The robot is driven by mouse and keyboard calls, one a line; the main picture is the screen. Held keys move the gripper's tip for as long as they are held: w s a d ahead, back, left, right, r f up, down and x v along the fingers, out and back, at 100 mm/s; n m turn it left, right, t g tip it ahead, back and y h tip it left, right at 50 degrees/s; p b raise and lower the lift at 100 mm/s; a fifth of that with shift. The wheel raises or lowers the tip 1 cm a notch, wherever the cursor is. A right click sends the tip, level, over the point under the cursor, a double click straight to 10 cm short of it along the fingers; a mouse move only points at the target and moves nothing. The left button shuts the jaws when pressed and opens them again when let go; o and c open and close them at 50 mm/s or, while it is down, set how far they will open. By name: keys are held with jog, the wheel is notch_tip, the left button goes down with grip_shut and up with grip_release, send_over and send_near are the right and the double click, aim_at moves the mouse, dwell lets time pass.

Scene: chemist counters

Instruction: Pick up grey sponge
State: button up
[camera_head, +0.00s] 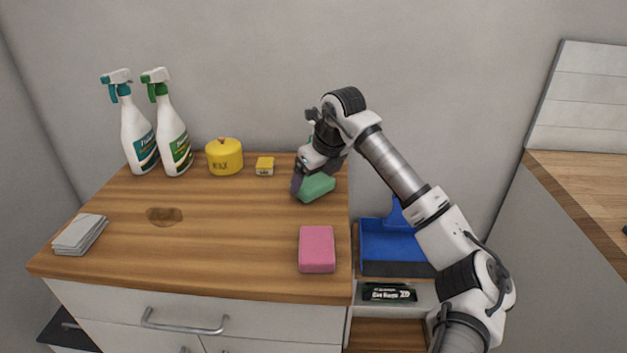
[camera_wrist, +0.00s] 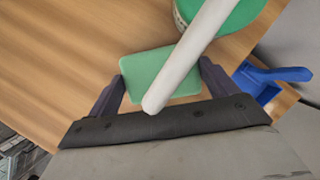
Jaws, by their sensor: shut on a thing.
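My gripper (camera_head: 314,177) is over the back right of the wooden counter, pointing down. Its fingers are shut on a green sponge (camera_head: 317,190). In the wrist view the green sponge (camera_wrist: 146,66) lies between the two dark fingertips of my gripper (camera_wrist: 161,72). A white rod crosses in front of part of it. I cannot tell whether the sponge touches the counter. A pink sponge (camera_head: 317,249) lies apart at the front right. A grey layered stack (camera_head: 80,235), which looks like folded cloths, lies at the left front. I see no clearly grey sponge.
A white rod (camera_wrist: 185,55) rises from a round green-topped item (camera_wrist: 238,17) close to my gripper. Two spray bottles (camera_head: 139,135) (camera_head: 174,138), a yellow wax tin (camera_head: 224,157) and a small yellow box (camera_head: 265,166) stand at the back. A blue dustpan (camera_head: 388,248) is right of the counter.

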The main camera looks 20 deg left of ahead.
aim_at(314, 182)
jog(key=shift+s+d+r+b, duration=0.1)
jog(key=shift+s+r+b, duration=0.05)
jog(key=shift+r+b, duration=0.15)
notch_tip(314, 182, up, 6)
jog(key=shift+s+r+b, duration=0.15)
jog(key=shift+r+b, duration=0.05)
jog(key=shift+b, duration=0.15)
jog(key=s+d+b, duration=0.1)
jog(key=s, duration=0.5)
jog(key=s+d+b, duration=0.1)
jog(key=s+d, duration=0.1)
jog(key=s, duration=0.4)
jog(key=s+d+b, duration=0.2)
jog(key=s, duration=0.4)
jog(key=shift+s+d, duration=0.2)
jog(key=shift+s, duration=0.1)
